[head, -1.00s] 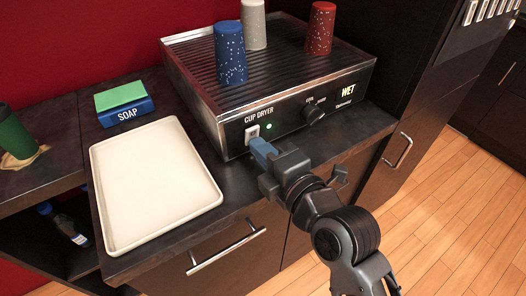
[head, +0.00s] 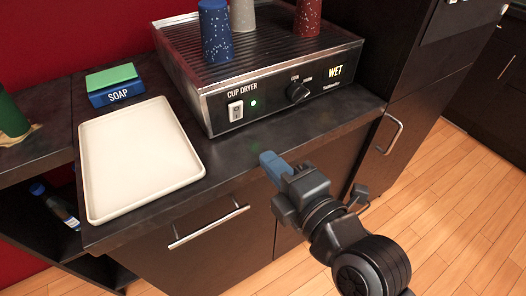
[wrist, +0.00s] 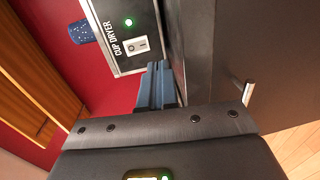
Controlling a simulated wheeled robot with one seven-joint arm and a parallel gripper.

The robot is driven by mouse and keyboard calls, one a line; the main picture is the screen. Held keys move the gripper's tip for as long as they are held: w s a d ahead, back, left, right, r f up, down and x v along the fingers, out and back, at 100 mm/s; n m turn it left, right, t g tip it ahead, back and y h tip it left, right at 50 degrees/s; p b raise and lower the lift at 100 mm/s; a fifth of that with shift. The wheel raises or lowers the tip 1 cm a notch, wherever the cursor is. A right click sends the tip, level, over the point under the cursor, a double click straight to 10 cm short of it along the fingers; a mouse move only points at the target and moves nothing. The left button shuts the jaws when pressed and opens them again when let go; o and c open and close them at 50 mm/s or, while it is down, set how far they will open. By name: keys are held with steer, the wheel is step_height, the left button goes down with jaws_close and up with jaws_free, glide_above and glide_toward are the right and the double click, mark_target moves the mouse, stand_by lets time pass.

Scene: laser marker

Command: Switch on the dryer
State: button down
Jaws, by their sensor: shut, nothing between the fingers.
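The cup dryer (head: 262,85) is a dark metal box with a ribbed top on the counter. Its front has a white rocker switch (head: 235,111), a lit green light (head: 253,103), a round knob (head: 297,92) and a "WET" display (head: 335,71). The switch also shows in the wrist view (wrist: 136,45), next to the green light. My gripper (head: 268,160) has blue fingers pressed together with nothing between them. It is in front of the counter edge, below and apart from the switch. The fingers also show in the wrist view (wrist: 158,85).
A blue speckled cup (head: 214,35), a pale cup (head: 242,15) and a red cup (head: 307,17) stand on the dryer. A cream tray (head: 138,160) and a soap box (head: 115,92) with a green sponge (head: 110,76) lie left. Drawer handles (head: 208,227) stick out below the counter.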

steer(key=shift+s+d+f+b, duration=0.25)
steer(key=shift+s+d, duration=0.35)
steer(key=shift+s, duration=0.3)
steer(key=shift+s+d+f+b, duration=0.1)
steer(key=shift+s+d+b, duration=0.1)
steer(key=shift+s+d, duration=0.55)
steer(key=shift+s+a, duration=0.1)
steer(key=shift+a, duration=0.05)
steer(key=s+d+f+m+t+h, duration=0.1)
steer(key=s+d+f+m+h, duration=0.2)
steer(key=s+d+m, duration=0.4)
steer(key=s+d+f+m+h, duration=0.3)
steer(key=s+d+f+m, duration=0.1)
steer(key=s+d+m, duration=0.25)
steer(key=s+d+r+m+h, duration=0.1)
steer(key=s+d+r+m, duration=0.1)
steer(key=s+m, duration=0.3)
steer(key=s+d+r+m+h, duration=0.1)
steer(key=s+d+m+h, duration=0.1)
steer(key=s+m, duration=0.4)
steer(key=s+d, duration=0.1)
steer(key=s, duration=0.3)
steer(key=shift+s+d+r, duration=0.15)
steer(key=shift+s+r, duration=0.15)
steer(key=shift+r, duration=0.05)
